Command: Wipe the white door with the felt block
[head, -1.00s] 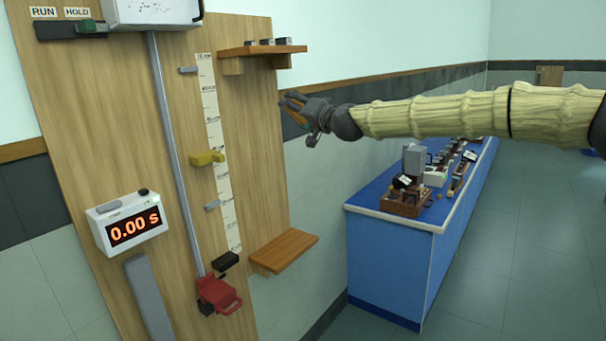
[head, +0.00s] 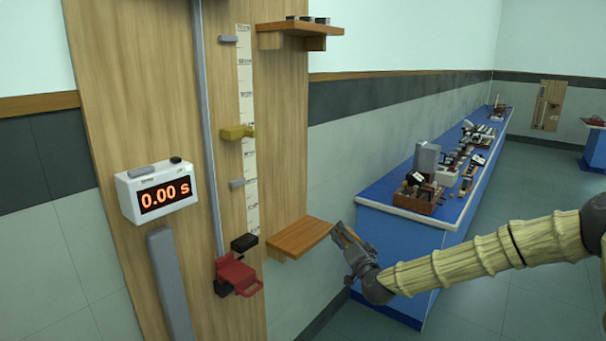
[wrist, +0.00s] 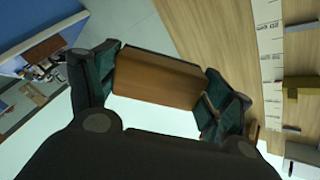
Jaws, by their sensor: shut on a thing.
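My gripper (head: 345,236) is at the lower middle of the head view, just right of the lower wooden shelf in the picture. In the wrist view my gripper (wrist: 158,85) is shut on a brown block with a dark edge, the felt block (wrist: 155,88), held between its two dark green fingers. In the head view only a thin brown part of the block shows between the fingers. I cannot make out a white door in either current view.
A tall wooden board (head: 120,100) carries a timer (head: 158,192), a scale strip (head: 247,150), a yellow piece (head: 237,132), a red catch (head: 238,275) and two wooden shelves, upper (head: 298,33) and lower (head: 300,238). A blue bench (head: 400,235) with instruments runs along the wall.

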